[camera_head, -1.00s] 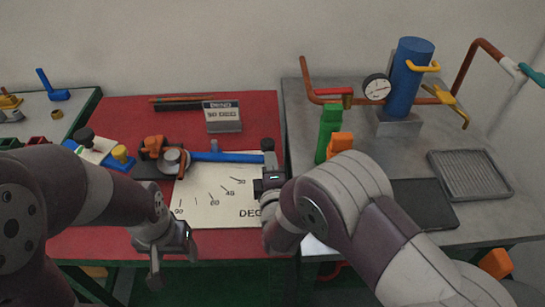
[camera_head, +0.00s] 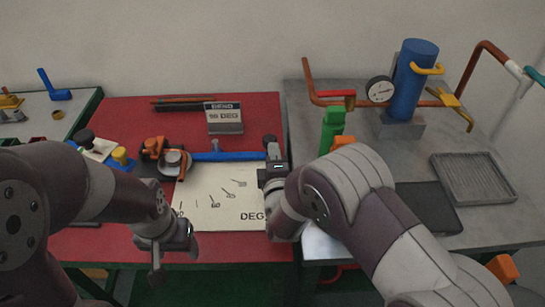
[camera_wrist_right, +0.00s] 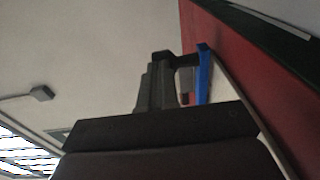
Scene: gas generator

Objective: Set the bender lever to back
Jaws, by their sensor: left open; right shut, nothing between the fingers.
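The bender has a blue lever (camera_head: 228,156) pointing right from the orange and grey bender head (camera_head: 170,160), above the cream degree plate (camera_head: 215,200). My right gripper (camera_head: 271,153) is at the lever's right end, shut with nothing between its fingers. The dark parts there overlap, so I cannot tell whether the fingers touch the lever. In the right wrist view the dark fingers (camera_wrist_right: 160,80) are beside the blue lever (camera_wrist_right: 204,72). My left gripper (camera_head: 162,243) hangs open and empty in front of the red table's edge.
The red table (camera_head: 110,240) also bears a small bend sign (camera_head: 224,118) behind the lever. On the grey table (camera_head: 300,115) to the right stand a green block (camera_head: 332,128), a blue cylinder (camera_head: 413,80) with a gauge, and a ribbed tray (camera_head: 472,178).

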